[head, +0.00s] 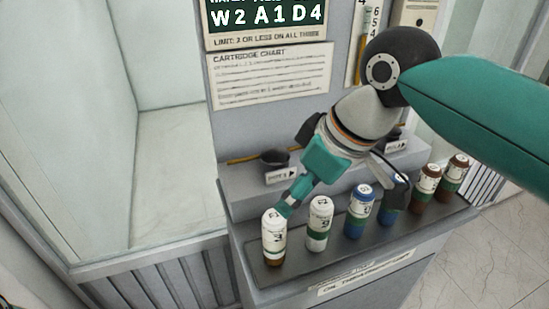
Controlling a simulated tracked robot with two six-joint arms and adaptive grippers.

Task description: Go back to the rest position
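My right gripper (343,198) reaches in from the right over the cartridge rack (300,268). Its teal finger points down beside the top of the leftmost white cartridge (274,238), and a grey and dark finger stands well apart near the blue cartridges. It looks open, with nothing seen held between the fingers. I cannot tell whether a finger touches a cartridge. A second white cartridge (319,224), a blue one (359,212), another blue one partly hidden, and two brown ones (424,190), (454,176) stand upright in a row. My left gripper is not in view.
A grey step behind the rack carries dark knobs (275,158) with small labels. A pale empty recess (175,170) lies left. Tiled floor (490,245) shows right.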

